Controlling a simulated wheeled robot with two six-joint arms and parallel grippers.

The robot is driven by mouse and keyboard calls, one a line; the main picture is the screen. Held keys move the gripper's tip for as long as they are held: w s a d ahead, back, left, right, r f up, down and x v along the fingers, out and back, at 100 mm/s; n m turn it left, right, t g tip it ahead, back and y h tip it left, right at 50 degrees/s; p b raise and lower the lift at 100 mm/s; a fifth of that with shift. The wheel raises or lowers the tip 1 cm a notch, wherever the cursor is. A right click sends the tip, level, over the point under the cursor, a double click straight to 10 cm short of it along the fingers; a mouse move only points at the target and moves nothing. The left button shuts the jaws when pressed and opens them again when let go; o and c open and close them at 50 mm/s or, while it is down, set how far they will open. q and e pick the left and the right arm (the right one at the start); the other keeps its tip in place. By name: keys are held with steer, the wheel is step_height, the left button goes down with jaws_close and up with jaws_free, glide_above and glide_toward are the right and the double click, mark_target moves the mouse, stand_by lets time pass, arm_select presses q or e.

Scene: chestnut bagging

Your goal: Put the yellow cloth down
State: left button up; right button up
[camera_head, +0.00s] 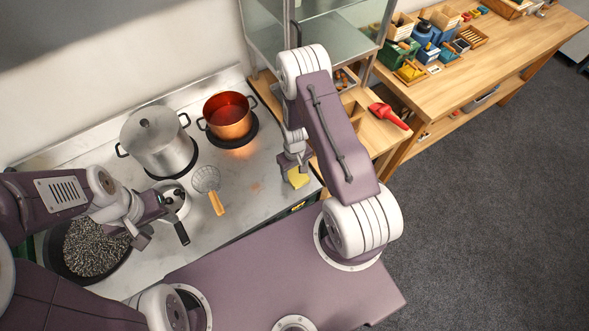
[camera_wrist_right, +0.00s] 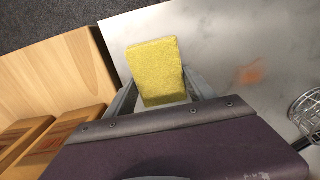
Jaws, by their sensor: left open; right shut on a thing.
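The yellow cloth (camera_head: 298,178) is a small folded block over the right end of the steel stove top. It also shows in the right wrist view (camera_wrist_right: 156,68), between the fingers. My right gripper (camera_head: 292,165) is shut on the cloth, low over the steel surface near its right edge. Whether the cloth touches the surface I cannot tell. My left gripper (camera_head: 155,222) is open, at the left of the stove beside a small white pot with a black-handled tool (camera_head: 180,228).
A wire skimmer (camera_head: 208,181) lies mid-stove. A pan of dark grains (camera_head: 95,247) sits front left. An orange stain (camera_wrist_right: 250,73) marks the steel. Wooden trays stand beside the stove.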

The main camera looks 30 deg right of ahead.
steer(key=shift+s+f, duration=0.1)
steer(key=shift+f+b, duration=0.25)
steer(key=shift+b, duration=0.15)
steer(key=o, duration=1.4)
steer(key=shift+s+r, duration=0.15)
steer(key=shift+o, duration=0.3)
steer(key=shift+s, duration=0.1)
steer(key=shift+s, duration=0.1)
